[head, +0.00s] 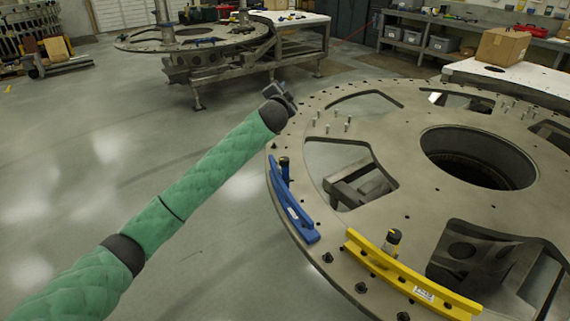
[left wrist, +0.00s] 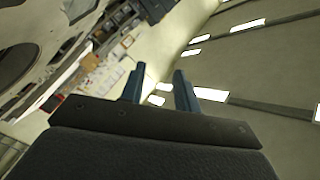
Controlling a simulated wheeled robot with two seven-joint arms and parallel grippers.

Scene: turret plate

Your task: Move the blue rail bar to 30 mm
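The blue rail bar (head: 292,207) lies along the left rim of the large grey turret plate (head: 330,238) in the head view. It carries a small white label, and a dark upright pin or knob (head: 285,168) stands at its far end. My left gripper (head: 284,94) is beyond the bar, near the plate's far left edge and apart from the bar. In the left wrist view its two blue fingers (left wrist: 160,84) are spread with nothing between them. That view looks toward the ceiling and far room and does not show the bar. My right gripper is not in view.
A yellow rail bar (head: 410,281) sits on the plate's near rim, with a yellow-and-black knob (head: 391,241) beside it. Several upright pins (head: 347,124) stand on the plate. A second round plate (head: 150,43) is at the back.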

